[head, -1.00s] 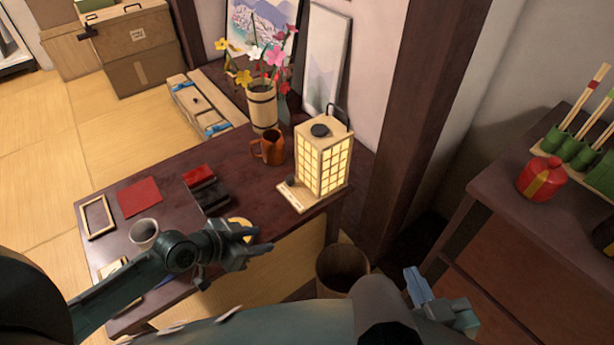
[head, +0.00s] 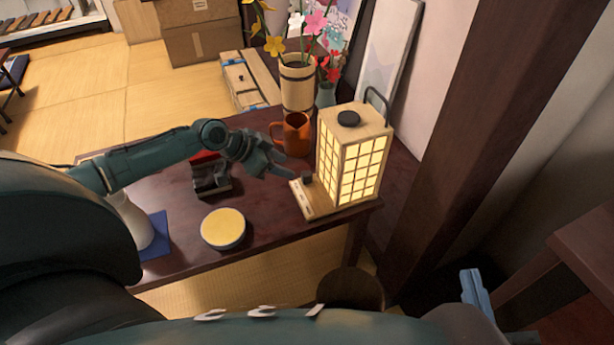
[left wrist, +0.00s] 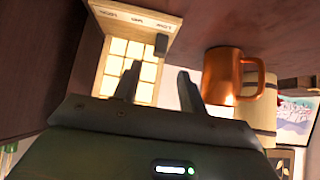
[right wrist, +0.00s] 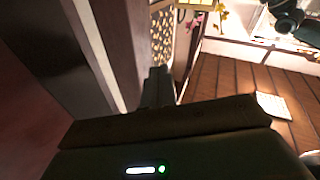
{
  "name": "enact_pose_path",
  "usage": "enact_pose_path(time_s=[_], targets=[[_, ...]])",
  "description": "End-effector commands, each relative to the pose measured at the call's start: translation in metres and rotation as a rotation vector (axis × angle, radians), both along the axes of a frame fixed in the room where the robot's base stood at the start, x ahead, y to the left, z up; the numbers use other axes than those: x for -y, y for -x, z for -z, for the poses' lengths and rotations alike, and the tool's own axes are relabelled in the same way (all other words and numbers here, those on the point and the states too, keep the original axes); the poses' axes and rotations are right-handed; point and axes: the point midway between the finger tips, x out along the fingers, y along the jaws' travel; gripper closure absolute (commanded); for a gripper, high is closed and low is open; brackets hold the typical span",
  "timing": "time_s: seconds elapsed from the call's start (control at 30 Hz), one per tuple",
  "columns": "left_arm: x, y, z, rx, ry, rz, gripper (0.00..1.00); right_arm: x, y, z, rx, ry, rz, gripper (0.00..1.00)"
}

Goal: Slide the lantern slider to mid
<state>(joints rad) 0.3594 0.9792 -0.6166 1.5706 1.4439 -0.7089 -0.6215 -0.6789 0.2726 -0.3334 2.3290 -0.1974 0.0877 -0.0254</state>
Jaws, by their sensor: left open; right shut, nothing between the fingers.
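The lit paper lantern (head: 352,165) stands on a wooden base (head: 318,208) at the table's right end. Its dark slider knob (head: 306,178) is at the far end of the labelled strip. In the left wrist view, the knob (left wrist: 161,45) sits by the rightmost of three upside-down labels, too small to read surely. My left gripper (head: 280,163) is open just left of the knob; its fingertips (left wrist: 158,70) are apart, with nothing visibly held. My right gripper (head: 474,288) is low at the right, away from the lantern; its shut, empty fingers (right wrist: 158,86) show in the right wrist view.
An orange mug (head: 297,134) stands behind my left gripper, close to the lantern. A yellow-topped round container (head: 223,229) and a black and red box (head: 212,180) are on the table (head: 270,215). A dark wooden post (head: 475,110) rises right of the lantern.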

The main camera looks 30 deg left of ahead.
Motion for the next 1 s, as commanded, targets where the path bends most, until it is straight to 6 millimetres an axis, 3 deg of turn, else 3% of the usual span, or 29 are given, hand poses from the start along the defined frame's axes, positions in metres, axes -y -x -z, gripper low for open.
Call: enact_pose_path(time_s=[0.1,0.4,0.83,1.0], targets=[[0.015,-0.015,0.023,0.001,0.004,0.001,0.58,-0.002,0.000,0.004,0.018,-0.018,-0.011,1.00],[0.037,-0.041,0.057,0.000,0.002,0.000,0.58,-0.004,-0.003,0.002,0.021,-0.068,-0.023,1.00],[0.042,-0.046,0.063,-0.001,-0.001,0.001,0.58,-0.005,-0.003,0.001,0.017,-0.081,-0.026,1.00],[0.042,-0.046,0.063,-0.001,-0.001,0.000,0.70,-0.005,-0.003,0.001,0.017,-0.081,-0.026,1.00]])
